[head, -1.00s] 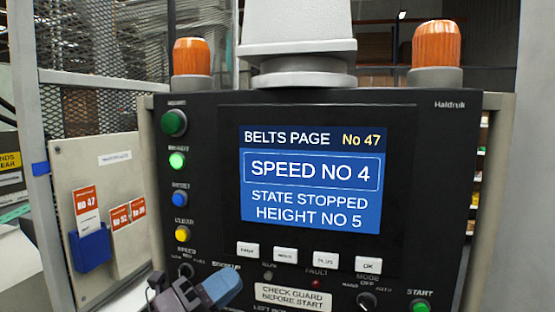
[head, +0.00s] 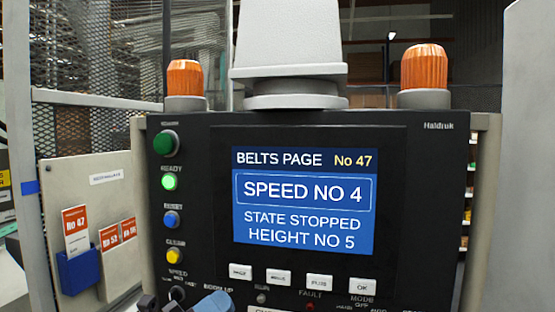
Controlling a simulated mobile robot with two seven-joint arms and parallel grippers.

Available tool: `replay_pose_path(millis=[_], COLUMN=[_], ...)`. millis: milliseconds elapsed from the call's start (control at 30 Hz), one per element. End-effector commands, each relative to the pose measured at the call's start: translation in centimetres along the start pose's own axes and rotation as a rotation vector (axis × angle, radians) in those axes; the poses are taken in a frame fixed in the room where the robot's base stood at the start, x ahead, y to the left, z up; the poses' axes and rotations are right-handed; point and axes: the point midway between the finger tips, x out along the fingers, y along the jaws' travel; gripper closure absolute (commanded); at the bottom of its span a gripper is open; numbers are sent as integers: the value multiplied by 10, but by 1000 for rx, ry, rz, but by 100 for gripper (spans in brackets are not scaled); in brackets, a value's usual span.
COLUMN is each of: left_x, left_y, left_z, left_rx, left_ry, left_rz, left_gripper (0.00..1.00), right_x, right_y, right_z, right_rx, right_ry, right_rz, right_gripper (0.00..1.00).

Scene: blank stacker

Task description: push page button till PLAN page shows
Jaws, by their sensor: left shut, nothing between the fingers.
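The screen (head: 304,203) on the black control panel (head: 420,180) reads BELTS PAGE No 47, SPEED NO 4, STATE STOPPED, HEIGHT NO 5. Below it is a row of white buttons: the page button (head: 240,272) at the left, then the minus button (head: 278,278), the plus button (head: 319,281) and the OK button (head: 362,285). My left gripper (head: 212,303) shows only in part at the bottom edge, with a blue tip. It is shut and empty, below the page button and apart from it. My right gripper is out of view.
A column of round buttons runs down the panel's left side, green (head: 165,143) at top, yellow (head: 175,256) lowest. Orange beacons (head: 185,78) (head: 424,67) stand above. A beige side board (head: 95,190) holds a blue card pocket (head: 79,272). Mesh fencing stands behind.

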Motion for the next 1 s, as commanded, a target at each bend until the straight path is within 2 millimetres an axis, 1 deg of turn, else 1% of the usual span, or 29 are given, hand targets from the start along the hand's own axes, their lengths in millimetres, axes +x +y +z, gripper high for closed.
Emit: replay_pose_path(millis=[467, 700, 1000], left_x=[0, 0, 0], left_y=[0, 0, 0], left_z=[0, 0, 0], left_rx=[0, 0, 0], left_ry=[0, 0, 0], left_rz=[0, 0, 0], left_gripper=[100, 100, 100], right_x=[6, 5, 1], right_y=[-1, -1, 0], right_z=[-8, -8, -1], right_rx=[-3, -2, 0], right_ry=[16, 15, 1], right_rz=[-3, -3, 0], right_gripper=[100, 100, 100])
